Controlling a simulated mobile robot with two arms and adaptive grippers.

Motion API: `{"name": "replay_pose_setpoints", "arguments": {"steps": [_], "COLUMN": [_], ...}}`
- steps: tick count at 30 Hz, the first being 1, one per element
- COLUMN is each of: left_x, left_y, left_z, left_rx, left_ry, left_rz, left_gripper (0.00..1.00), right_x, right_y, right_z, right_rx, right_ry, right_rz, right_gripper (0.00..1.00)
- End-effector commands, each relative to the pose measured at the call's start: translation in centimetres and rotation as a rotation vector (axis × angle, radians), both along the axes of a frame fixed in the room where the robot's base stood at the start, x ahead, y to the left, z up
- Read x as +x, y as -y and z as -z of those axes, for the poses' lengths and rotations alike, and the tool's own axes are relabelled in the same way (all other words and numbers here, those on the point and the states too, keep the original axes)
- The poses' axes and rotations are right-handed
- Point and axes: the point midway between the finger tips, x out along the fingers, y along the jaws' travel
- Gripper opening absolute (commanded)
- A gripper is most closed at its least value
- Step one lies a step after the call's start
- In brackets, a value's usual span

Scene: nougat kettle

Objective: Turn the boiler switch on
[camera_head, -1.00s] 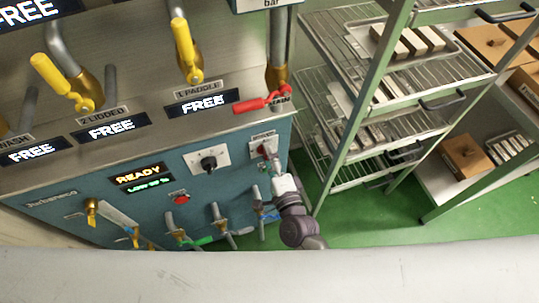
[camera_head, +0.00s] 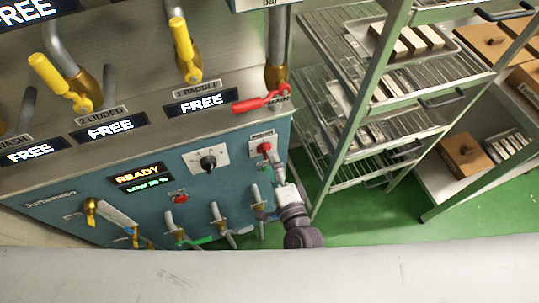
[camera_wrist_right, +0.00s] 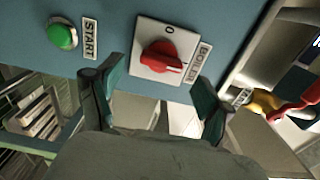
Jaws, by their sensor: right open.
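The boiler switch (camera_head: 264,148) is a red knob on a white plate, at the upper right of the blue panel. In the right wrist view the knob (camera_wrist_right: 162,56) shows close up, with a 0 mark and a BOILER label beside it. The knob's white line points away from the 0, towards the label side. My right gripper (camera_head: 277,170) is just below and right of the switch in the head view. In the right wrist view its two fingers (camera_wrist_right: 153,100) are spread, with nothing between them and apart from the knob. My left gripper is not in view.
A green START button (camera_wrist_right: 62,34) is beside the switch. A black selector (camera_head: 208,162), a red button (camera_head: 180,198) and several valve handles are on the same panel. A red lever (camera_head: 262,102) is above the switch. A wire rack (camera_head: 370,90) stands to the right.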

Motion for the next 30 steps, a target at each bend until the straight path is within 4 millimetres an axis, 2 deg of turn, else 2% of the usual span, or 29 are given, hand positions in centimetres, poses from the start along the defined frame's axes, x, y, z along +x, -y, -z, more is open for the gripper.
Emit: {"name": "replay_pose_setpoints", "arguments": {"steps": [1, 6, 12, 18, 30], "left_x": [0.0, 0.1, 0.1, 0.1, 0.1], "left_y": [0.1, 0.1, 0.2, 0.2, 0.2], "left_z": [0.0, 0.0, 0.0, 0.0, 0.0], "left_rx": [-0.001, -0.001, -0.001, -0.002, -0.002], "left_ry": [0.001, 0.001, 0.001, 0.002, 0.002], "left_rz": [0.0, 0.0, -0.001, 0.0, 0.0], "left_gripper": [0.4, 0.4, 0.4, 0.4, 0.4], "right_x": [-1.2, -4.7, -7.6, -8.5, -8.5], "right_y": [0.4, 1.6, 2.5, 2.8, 2.8], "right_z": [0.2, 0.1, 0.1, 0.0, 0.0], "right_rx": [-0.002, -0.002, -0.001, 0.001, 0.001], "right_ry": [-0.003, -0.003, -0.003, 0.0, 0.0], "right_rz": [-0.001, -0.001, 0.0, 0.001, 0.001], "right_gripper": [0.79, 0.79, 0.79, 0.79, 0.79]}}
